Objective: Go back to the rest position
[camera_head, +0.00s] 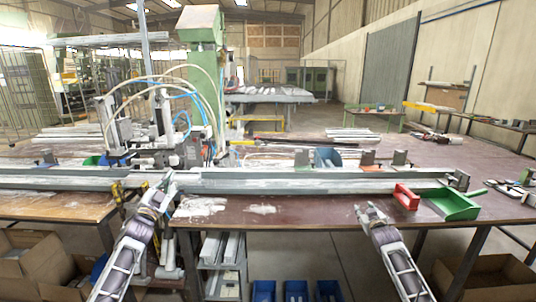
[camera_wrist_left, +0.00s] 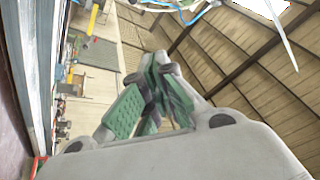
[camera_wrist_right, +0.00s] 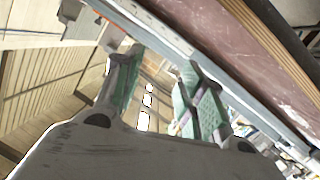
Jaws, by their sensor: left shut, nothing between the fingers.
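My left gripper (camera_head: 166,180) is at the front edge of the bench, close to the long grey profile (camera_head: 300,184). In the left wrist view its green-padded fingers (camera_wrist_left: 156,98) are together with nothing between them. My right gripper (camera_head: 367,209) is at the bench's front edge, left of the red block-like item, and holds nothing. In the right wrist view its green-padded fingers (camera_wrist_right: 160,88) stand apart with an empty gap. Whether the left fingertips touch the profile, I cannot tell.
A red item (camera_head: 406,197) and a green scoop-like tray (camera_head: 455,205) lie on the bench (camera_head: 300,212) at the right. A machine with hoses (camera_head: 190,130) stands behind the profile at the left. Blue bins (camera_head: 296,290) and cardboard boxes (camera_head: 45,262) are below.

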